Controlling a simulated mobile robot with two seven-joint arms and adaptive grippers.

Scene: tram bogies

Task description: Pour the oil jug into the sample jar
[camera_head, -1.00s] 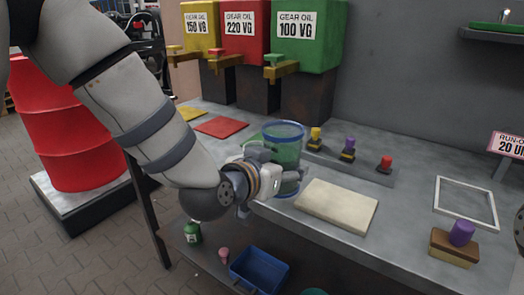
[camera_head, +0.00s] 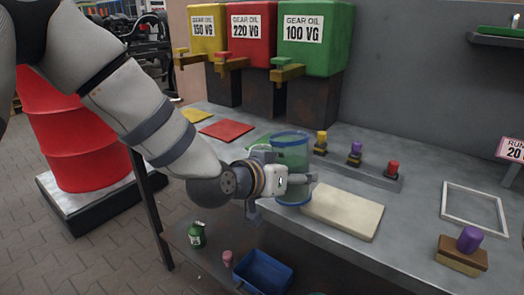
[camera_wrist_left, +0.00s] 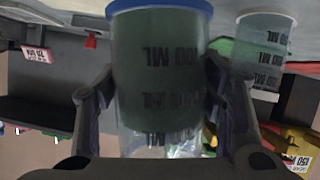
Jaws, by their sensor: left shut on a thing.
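My left gripper (camera_head: 290,180) is shut around a clear jug (camera_head: 291,155) with a blue rim and dark green oil in it. The jug looks upright at the bench's front; I cannot tell whether its base touches the bench. The left wrist view is upside down and shows the jug (camera_wrist_left: 158,75) between both fingers, with ML marks and oil filling most of it. A second clear marked vessel (camera_wrist_left: 265,50), seemingly the sample jar, stands behind it there. I cannot make it out in the head view. My right gripper is out of view.
A beige board (camera_head: 343,211) lies right of the jug. A rail (camera_head: 385,180) with yellow, purple and red knobs is behind. A white frame (camera_head: 474,208) and a purple-handled block (camera_head: 463,252) are farther right. Oil tanks (camera_head: 315,60) stand at the back.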

